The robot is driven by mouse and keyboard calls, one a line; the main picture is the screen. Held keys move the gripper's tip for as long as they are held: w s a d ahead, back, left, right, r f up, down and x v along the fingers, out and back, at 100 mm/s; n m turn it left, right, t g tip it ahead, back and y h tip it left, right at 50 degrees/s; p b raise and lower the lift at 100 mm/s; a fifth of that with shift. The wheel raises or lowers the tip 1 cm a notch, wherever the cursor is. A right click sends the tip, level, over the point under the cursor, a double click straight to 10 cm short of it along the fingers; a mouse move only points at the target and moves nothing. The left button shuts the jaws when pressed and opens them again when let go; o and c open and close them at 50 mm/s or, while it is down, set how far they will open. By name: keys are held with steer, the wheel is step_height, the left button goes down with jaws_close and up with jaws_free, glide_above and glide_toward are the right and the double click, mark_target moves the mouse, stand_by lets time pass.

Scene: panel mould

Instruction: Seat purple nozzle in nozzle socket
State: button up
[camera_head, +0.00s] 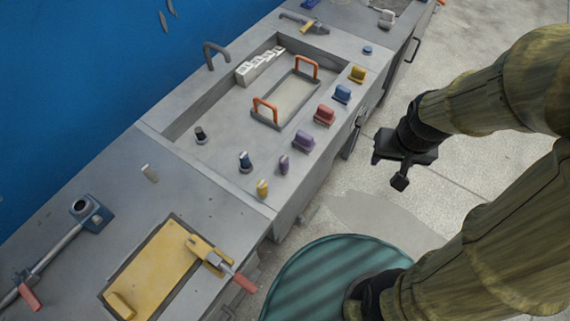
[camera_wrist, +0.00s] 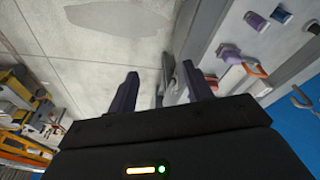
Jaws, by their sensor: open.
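A small upright purple nozzle (camera_head: 283,163) stands on the grey bench near its front edge, between a blue-topped peg and a larger purple block. A blue-grey fixture (camera_head: 94,217) with a round dark hole lies at the left of the bench; I cannot tell for sure whether that hole is the nozzle socket. My gripper (camera_head: 392,170) is open and empty, over the floor to the right of the bench and apart from the nozzle. Its two fingers are spread in the wrist view (camera_wrist: 162,88). Purple pieces show at the right there; which one is the nozzle is unclear.
Purple (camera_head: 303,141), red (camera_head: 324,115), blue (camera_head: 342,93) and yellow (camera_head: 357,73) blocks line the front edge. Blue (camera_head: 245,160), yellow (camera_head: 262,187) and black (camera_head: 200,133) pegs stand nearby. A tray with orange handles (camera_head: 265,108) sits behind. Open floor lies beneath my gripper.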

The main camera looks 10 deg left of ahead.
steer(key=w+a+f+n+g, duration=0.1)
steer(key=w+a+n, duration=0.2)
steer(key=a, duration=0.4)
steer(key=w+a+f+n+g, duration=0.1)
steer(key=w+a+n, duration=0.15)
steer(key=a, duration=0.45)
steer(key=n, duration=0.4)
glide_above(284, 159)
steer(key=shift+s+a+f+m+g, duration=0.15)
steer(key=shift+s+a+f, duration=0.05)
steer(key=shift+f, duration=0.15)
steer(key=shift+s+a+f+m+g, duration=0.1)
steer(key=shift+s+a+f+g, duration=0.05)
steer(key=shift+f, duration=0.2)
steer(key=shift+f, duration=0.1)
step_height(284, 159, down, 12)
steer(key=shift+d+f+p, duration=0.1)
steer(key=shift+p, duration=0.7)
steer(key=shift+w+d+f+p, duration=0.1)
steer(key=shift+d+f+p, duration=0.05)
steer(key=shift+f+p, duration=0.4)
steer(key=shift+w+d+f+p, duration=0.15)
steer(key=shift+f+p, duration=0.3)
steer(key=shift+f, duration=1.55)
